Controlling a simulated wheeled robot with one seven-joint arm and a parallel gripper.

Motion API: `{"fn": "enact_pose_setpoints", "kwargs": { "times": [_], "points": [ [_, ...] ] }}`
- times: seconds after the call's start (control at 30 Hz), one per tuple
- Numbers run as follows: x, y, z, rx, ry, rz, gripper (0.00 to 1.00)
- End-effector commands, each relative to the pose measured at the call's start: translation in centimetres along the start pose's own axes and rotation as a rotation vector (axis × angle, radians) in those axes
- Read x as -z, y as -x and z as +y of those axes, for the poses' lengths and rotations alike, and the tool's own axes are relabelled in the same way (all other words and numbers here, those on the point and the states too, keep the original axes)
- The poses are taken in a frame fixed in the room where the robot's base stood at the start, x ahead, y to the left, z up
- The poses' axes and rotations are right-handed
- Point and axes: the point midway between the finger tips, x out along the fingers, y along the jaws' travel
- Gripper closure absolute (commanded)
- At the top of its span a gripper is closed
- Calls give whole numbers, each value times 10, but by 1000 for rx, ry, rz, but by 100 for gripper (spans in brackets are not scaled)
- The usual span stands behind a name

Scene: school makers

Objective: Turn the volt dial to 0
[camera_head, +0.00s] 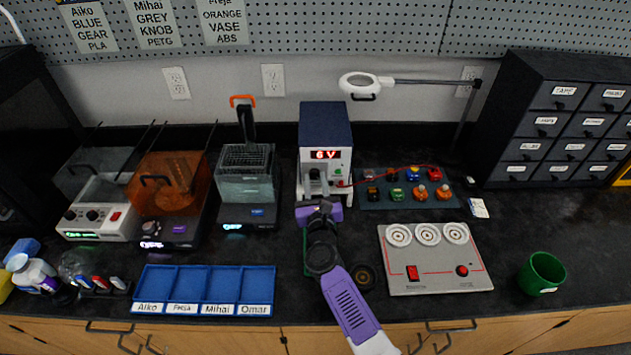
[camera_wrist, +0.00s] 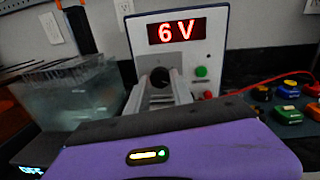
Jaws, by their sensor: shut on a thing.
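The power supply (camera_head: 325,122) is a box with a dark blue top and a white front, standing against the back wall. Its red display (camera_wrist: 177,31) reads 6 V in both views. The dark round volt dial (camera_wrist: 160,77) sits on its front below the display. My gripper (camera_head: 317,183) reaches the front of the supply, and in the wrist view its two grey fingers (camera_wrist: 161,88) are shut on the dial from either side. The dial's pointer mark is hidden. A green button (camera_wrist: 201,71) and a red terminal (camera_wrist: 208,95) are right of the fingers.
A red wire runs right to a board (camera_head: 385,204) of coloured parts. A tank (camera_head: 246,180) stands close on the left. A grey panel (camera_head: 435,280) with three round discs lies front right. A blue divided tray (camera_head: 205,283) lies front left.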

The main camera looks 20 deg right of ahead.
Motion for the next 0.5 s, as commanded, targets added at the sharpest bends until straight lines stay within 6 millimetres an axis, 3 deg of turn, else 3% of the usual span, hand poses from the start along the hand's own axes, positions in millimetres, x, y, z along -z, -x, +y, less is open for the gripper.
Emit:
{"fn": "enact_pose_setpoints", "kwargs": {
  "times": [0.5],
  "points": [
    [-3,0,1,-3,396,29,100]
  ]
}}
